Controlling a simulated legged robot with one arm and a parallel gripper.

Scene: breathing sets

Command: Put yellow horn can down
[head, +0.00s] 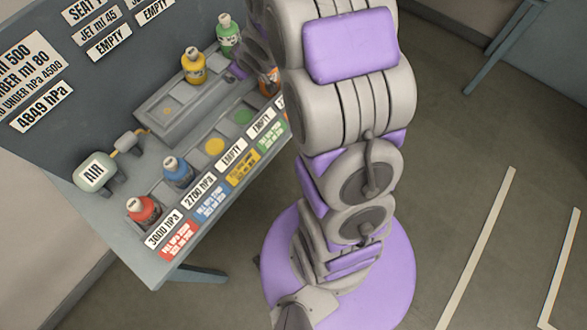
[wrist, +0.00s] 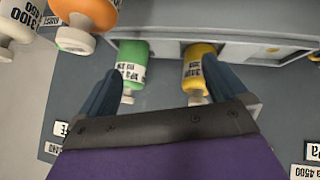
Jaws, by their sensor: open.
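The yellow can (head: 192,66) stands upright on the raised step of the bench. It also shows in the wrist view (wrist: 195,65), where the right finger partly overlaps it. The green can (head: 228,36) stands behind it, and in the wrist view (wrist: 131,65) it appears between the two fingers. My gripper (wrist: 162,68) is open, with no can clamped in it. In the head view my arm hides most of the gripper.
The red can (head: 143,208) and blue can (head: 178,172) stand on the lower row, with a bare yellow spot (head: 214,146) and green spot (head: 243,116) beside them. The orange can (wrist: 84,28) is near the left finger. An AIR tank (head: 97,172) sits at the bench's left.

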